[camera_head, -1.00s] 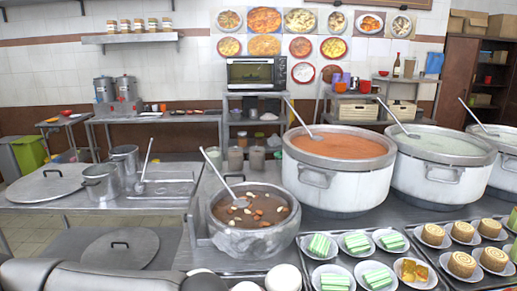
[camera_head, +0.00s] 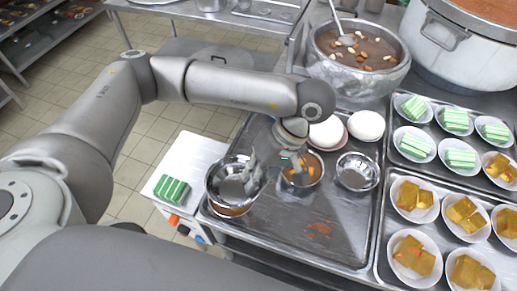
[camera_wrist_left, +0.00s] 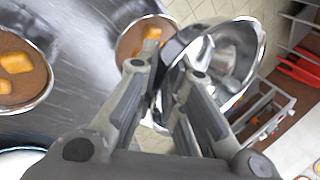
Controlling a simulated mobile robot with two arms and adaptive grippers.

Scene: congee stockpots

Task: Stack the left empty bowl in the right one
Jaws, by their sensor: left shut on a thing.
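A shiny empty metal bowl (camera_head: 225,184), the left one, is held by its rim in my left gripper (camera_head: 270,176), above the tray. In the left wrist view the fingers (camera_wrist_left: 165,85) are shut on the rim of this bowl (camera_wrist_left: 232,62), which looks tilted. The right empty bowl (camera_head: 357,172) sits upright on the dark metal tray (camera_head: 335,225), apart from the held bowl. My right gripper is not in view.
A bowl of congee with orange pieces (camera_head: 308,168) stands between the two empty bowls. Another filled bowl (camera_head: 230,211) is partly hidden beneath the held one. White buns (camera_head: 366,125) lie behind. Dessert plates (camera_head: 427,215) fill the trays at right.

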